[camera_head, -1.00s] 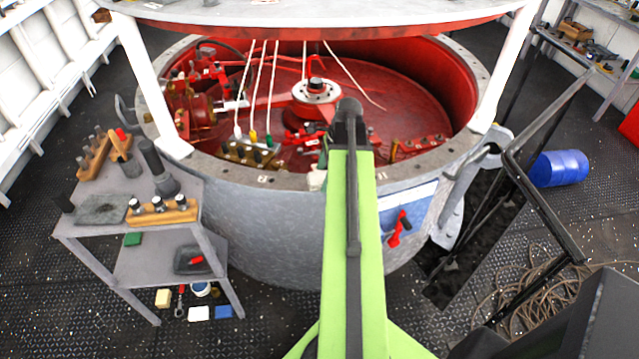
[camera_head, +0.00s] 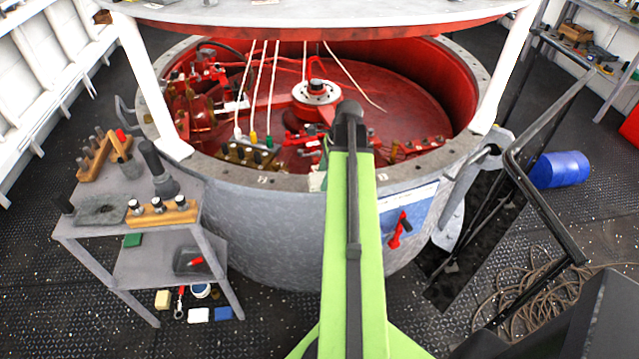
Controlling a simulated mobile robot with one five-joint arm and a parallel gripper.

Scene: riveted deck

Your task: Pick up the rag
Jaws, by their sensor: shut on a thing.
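A small pale, cloth-like patch (camera_head: 317,181) shows at the near rim of the round grey tank, just left of my green arm. It may be the rag, but most of it is hidden behind the arm and it is too small to be sure. My arm reaches forward over the tank's near rim and ends in a dark joint. My gripper is hidden behind the arm, so its jaws and anything in them do not show.
The tank (camera_head: 270,225) has a red interior with fittings and hanging white cables. A grey side table (camera_head: 150,230) with tools stands at left. A black handrail (camera_head: 545,195), a blue drum (camera_head: 560,169) and coiled rope (camera_head: 530,300) are at right.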

